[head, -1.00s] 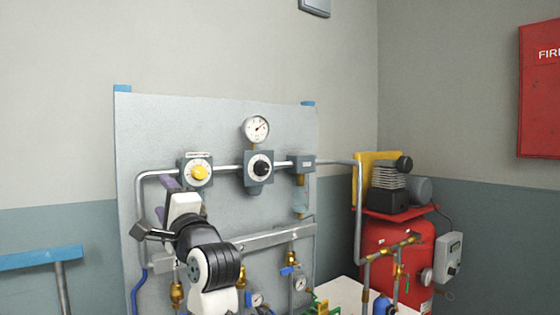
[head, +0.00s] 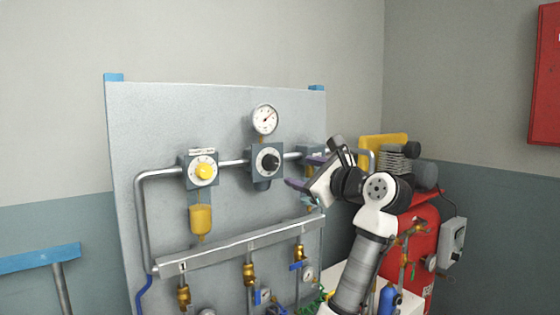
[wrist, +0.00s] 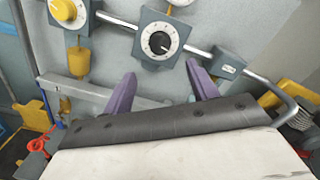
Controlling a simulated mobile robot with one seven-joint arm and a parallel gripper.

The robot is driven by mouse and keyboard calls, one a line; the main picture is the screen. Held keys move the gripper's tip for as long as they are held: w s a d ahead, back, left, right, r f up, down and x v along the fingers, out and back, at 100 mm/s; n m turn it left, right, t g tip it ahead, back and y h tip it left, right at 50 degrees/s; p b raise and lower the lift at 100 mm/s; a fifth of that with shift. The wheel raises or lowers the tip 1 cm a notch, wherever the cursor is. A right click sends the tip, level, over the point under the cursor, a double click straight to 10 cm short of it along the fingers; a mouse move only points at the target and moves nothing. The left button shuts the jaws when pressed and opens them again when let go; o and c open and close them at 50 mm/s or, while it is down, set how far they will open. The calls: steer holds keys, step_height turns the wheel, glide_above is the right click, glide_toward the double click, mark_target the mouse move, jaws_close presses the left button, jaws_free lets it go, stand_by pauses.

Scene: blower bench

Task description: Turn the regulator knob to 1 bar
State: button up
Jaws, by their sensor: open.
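A black round knob (head: 268,162) with a white dial ring sits on a grey block on the upright panel, under a round pressure gauge (head: 265,119) whose needle points up and right. The black knob also shows in the wrist view (wrist: 160,43). A yellow knob (head: 203,171) with a white dial and a small label plate above it sits on another block to the left. My gripper (head: 305,172) is open and empty, its purple fingers right of the black knob. In the wrist view my fingers (wrist: 160,75) point toward the panel, below the black knob and apart from it.
A grey pipe (head: 232,163) joins the blocks. A yellow bowl (head: 201,219) hangs under the left one. A slanted rail (head: 240,247) with brass valves runs below. A red compressor tank (head: 412,235) stands right, behind my arm.

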mark_target(274, 164)
steer(key=p+x, duration=0.3)
steer(key=x, duration=0.7)
steer(key=shift+w+a+p, duration=0.15)
steer(key=shift+w+p, duration=0.1)
steer(key=shift+p, duration=0.1)
steer(key=c, duration=1)
